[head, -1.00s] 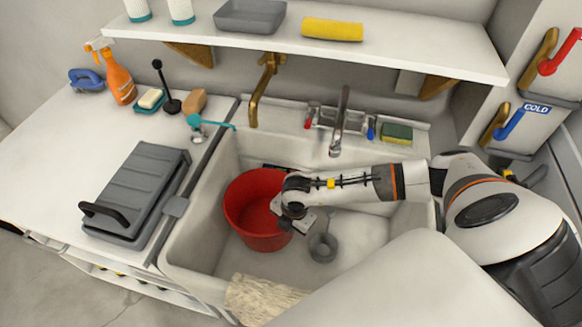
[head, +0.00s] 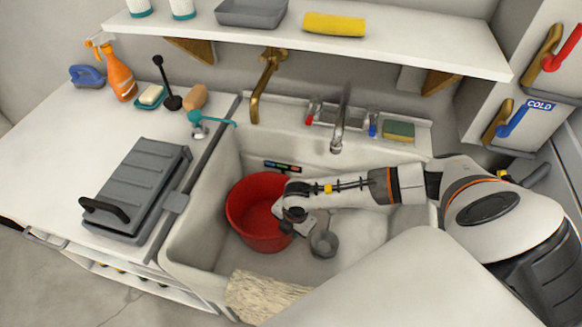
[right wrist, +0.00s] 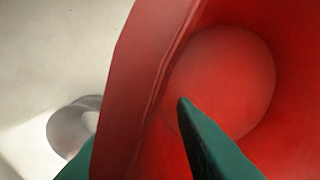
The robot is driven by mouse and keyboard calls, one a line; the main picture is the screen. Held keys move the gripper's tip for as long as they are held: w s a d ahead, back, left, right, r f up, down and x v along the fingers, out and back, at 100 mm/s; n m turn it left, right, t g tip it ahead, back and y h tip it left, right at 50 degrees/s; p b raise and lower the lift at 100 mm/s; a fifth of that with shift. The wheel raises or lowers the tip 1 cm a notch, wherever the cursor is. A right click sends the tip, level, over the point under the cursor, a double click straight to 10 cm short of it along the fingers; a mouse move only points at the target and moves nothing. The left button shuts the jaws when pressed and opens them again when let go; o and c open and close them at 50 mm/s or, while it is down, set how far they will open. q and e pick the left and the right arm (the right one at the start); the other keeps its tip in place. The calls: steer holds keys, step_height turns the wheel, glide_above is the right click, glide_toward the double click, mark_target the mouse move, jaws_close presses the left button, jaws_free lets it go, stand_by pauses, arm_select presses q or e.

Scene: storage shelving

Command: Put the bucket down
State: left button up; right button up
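The red bucket (head: 262,215) stands upright in the left part of the white sink in the head view. Its inside and wall (right wrist: 150,70) fill much of the right wrist view. My right gripper (head: 300,228) is at the bucket's right rim. In the right wrist view its green fingers (right wrist: 135,140) stand apart on either side of the bucket wall, one inside the bucket and one outside. A gap shows between the inner finger and the wall, so it looks open around the rim. The outer fingertip is hidden by the wall. My left gripper is not in view.
A grey drain strainer (head: 323,243) lies in the sink right of the bucket. A cream cloth (head: 262,297) hangs over the front rim. A brass tap (head: 266,88) and a steel tap (head: 341,125) stand behind. The sink's right part is mostly behind my arm.

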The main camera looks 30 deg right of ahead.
step_height(320, 180, up, 12)
steer(key=s+p, duration=0.1)
steer(key=shift+d+r, duration=0.15)
steer(key=shift+d, duration=0.1)
steer(key=shift+s, duration=0.1)
stand_by(0.4)
